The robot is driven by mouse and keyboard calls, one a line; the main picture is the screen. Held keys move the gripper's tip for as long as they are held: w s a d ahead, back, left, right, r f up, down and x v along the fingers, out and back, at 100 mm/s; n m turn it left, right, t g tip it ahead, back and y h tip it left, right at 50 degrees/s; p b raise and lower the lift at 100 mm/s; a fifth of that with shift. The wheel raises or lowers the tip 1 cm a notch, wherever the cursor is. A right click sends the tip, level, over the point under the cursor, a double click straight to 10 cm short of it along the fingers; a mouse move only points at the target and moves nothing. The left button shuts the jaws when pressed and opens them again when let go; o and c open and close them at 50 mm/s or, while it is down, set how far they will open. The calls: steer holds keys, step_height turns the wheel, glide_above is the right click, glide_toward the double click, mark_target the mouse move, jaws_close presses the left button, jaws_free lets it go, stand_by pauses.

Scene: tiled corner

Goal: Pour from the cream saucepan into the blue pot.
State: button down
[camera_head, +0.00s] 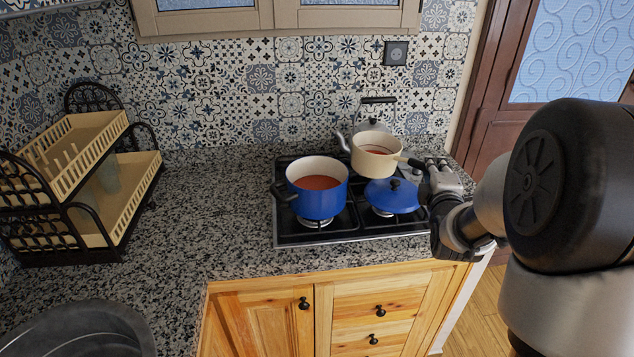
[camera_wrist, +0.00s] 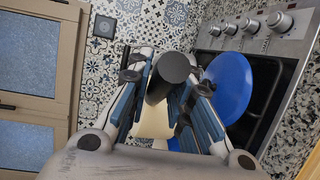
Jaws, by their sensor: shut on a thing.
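The cream saucepan (camera_head: 374,163) is at the right rear of the hob, near level, with a little reddish content showing inside. Its dark handle points right toward my gripper (camera_head: 426,180), which is shut on it. In the wrist view the fingers (camera_wrist: 168,98) close around the dark handle (camera_wrist: 174,66), with part of the cream saucepan (camera_wrist: 155,122) beyond. Whether the saucepan's base touches the hob cannot be told. The blue pot (camera_head: 318,204) stands upright on the left burner, open, with reddish-orange content. The saucepan is to its right and a little behind, apart from it.
A blue lid (camera_head: 391,196) lies on the hob's right front; it also shows in the wrist view (camera_wrist: 232,84). A kettle (camera_head: 368,125) stands behind the saucepan. A dish rack (camera_head: 75,165) is at the left. The counter (camera_head: 215,200) between rack and hob is clear.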

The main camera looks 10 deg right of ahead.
steer(key=shift+r, duration=0.65)
steer(key=d+r+p, duration=0.2)
steer(key=d+r, duration=0.1)
steer(key=r, duration=0.2)
steer(key=shift+r+p, duration=0.35)
steer(key=shift+s, duration=0.1)
